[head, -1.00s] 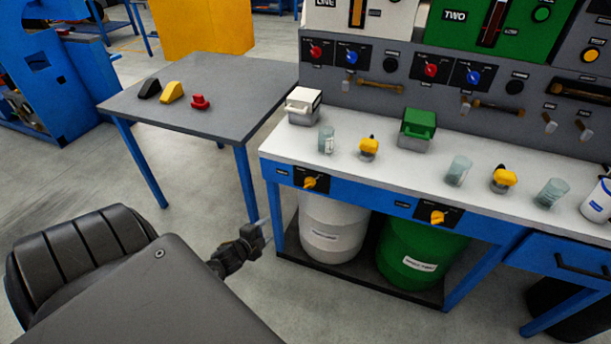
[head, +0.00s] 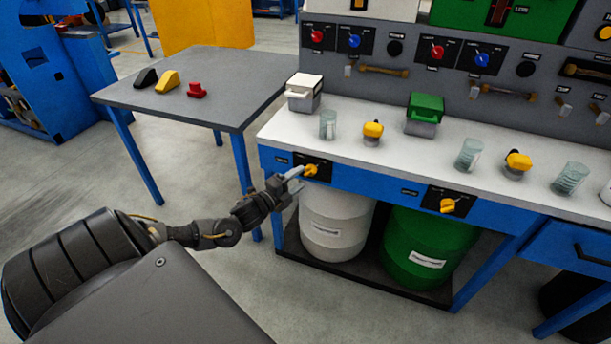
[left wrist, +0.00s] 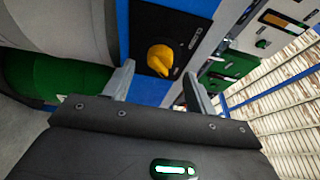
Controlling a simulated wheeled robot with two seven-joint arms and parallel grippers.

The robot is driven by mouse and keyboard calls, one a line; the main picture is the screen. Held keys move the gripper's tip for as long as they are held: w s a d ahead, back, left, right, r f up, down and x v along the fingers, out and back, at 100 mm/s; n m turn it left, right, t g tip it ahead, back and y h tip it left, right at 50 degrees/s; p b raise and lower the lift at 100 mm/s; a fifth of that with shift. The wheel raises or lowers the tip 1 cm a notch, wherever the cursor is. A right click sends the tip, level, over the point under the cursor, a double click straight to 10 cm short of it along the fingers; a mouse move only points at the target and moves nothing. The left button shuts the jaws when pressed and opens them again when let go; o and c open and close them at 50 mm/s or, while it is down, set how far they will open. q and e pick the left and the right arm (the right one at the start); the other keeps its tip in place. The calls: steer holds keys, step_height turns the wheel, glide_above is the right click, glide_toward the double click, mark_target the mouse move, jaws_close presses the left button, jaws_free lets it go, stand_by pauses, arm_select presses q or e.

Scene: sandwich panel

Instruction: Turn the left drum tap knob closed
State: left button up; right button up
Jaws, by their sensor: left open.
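The left drum tap knob (head: 311,170) is yellow and sits on a black plate on the blue front rail of the bench, above the white drum (head: 335,225). My left gripper (head: 294,180) is just left of the knob, its fingers pointing toward it. In the left wrist view the knob (left wrist: 160,58) shows ahead, between the two grey fingers of the open left gripper (left wrist: 160,88). The fingers look apart from the knob. The right gripper is not in view.
A second yellow knob (head: 447,205) is on the rail above the green drum (head: 420,250). The white benchtop (head: 395,150) holds boxes, glasses and yellow-topped items. A grey table (head: 215,100) with three small blocks stands at the left, its leg near my left forearm.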

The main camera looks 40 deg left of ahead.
mark_target(306, 174)
arm_select(q)
steer(key=w, duration=0.3)
steer(key=shift+w, duration=0.2)
steer(key=shift+w+d, duration=0.1)
steer(key=shift+w, duration=0.2)
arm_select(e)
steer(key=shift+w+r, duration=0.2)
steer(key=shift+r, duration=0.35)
arm_select(q)
steer(key=shift+c, duration=0.4)
steer(key=c, duration=0.9)
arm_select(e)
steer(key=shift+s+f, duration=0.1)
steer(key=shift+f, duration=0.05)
